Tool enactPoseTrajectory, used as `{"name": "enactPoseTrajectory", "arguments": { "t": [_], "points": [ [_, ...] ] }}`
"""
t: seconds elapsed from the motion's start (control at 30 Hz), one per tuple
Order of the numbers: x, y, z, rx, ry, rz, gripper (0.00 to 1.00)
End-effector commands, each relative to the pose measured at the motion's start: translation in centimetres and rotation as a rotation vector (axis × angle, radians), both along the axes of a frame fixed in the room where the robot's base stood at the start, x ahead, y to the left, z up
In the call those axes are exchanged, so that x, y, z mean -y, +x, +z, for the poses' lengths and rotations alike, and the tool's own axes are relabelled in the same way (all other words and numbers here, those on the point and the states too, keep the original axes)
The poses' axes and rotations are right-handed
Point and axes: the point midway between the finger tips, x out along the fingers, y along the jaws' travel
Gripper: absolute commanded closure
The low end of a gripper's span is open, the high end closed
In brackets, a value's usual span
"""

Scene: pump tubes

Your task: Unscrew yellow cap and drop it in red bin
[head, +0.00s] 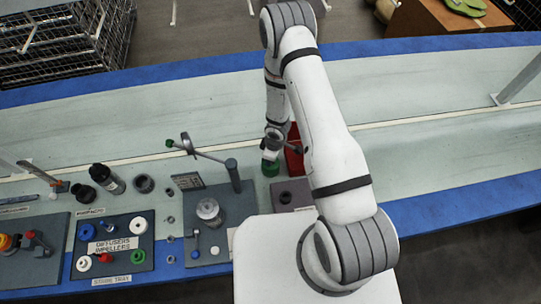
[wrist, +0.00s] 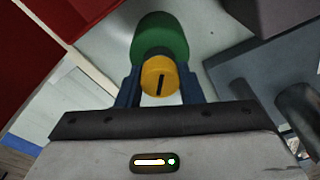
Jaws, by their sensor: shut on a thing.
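The yellow cap (wrist: 158,77) sits between the two blue fingers of my gripper (wrist: 159,70) in the wrist view, with a dark slot on its near face. My gripper is shut on it. A green rounded part (wrist: 160,37) lies right beyond the cap; I cannot tell whether the two are joined. In the head view the green part (head: 270,168) shows just below my gripper (head: 271,157), and the yellow cap is hidden. The red bin (head: 294,160) stands just right of my gripper, partly behind my arm. Its red wall (wrist: 30,50) fills the wrist view's upper left.
A grey block (head: 290,195) stands close in front of the green part. A grey plate (head: 214,222) with a post and a tilted lever is to the left. The diffuser tray (head: 112,245) and black cylinders (head: 108,179) lie farther left. The bench behind is clear.

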Motion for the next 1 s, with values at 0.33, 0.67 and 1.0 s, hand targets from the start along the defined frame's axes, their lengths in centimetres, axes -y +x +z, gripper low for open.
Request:
{"name": "enactPoseTrajectory", "arguments": {
  "t": [0.33,0.67,1.0],
  "points": [
    [0.02,0.01,-0.03,0.000,-0.001,0.256,0.94],
    [0.03,-0.01,-0.02,0.000,-0.001,0.295,0.94],
    [0.02,-0.02,-0.02,0.000,-0.001,0.456,0.94]
  ]
}}
